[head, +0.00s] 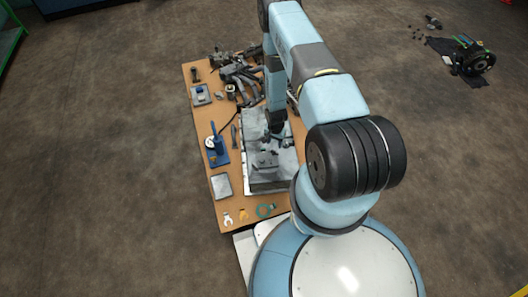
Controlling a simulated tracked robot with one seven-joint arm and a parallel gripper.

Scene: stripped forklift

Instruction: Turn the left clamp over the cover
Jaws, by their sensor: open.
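A grey metal fixture (268,178) stands on the wooden workbench at its middle right. Small dark parts sit on it, but they are too small to tell the cover or the left clamp apart. My arm reaches over the bench from the right and hangs down above the fixture. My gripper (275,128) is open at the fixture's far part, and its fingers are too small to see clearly. I cannot tell whether it touches anything. My arm hides part of the fixture's right side.
The workbench (231,208) carries a blue tool stand (217,146), a flat grey plate (222,186), a teal ring (265,210) and a pile of dark parts (236,77). Loose machine parts (472,60) lie on the floor at right. Open floor surrounds the bench.

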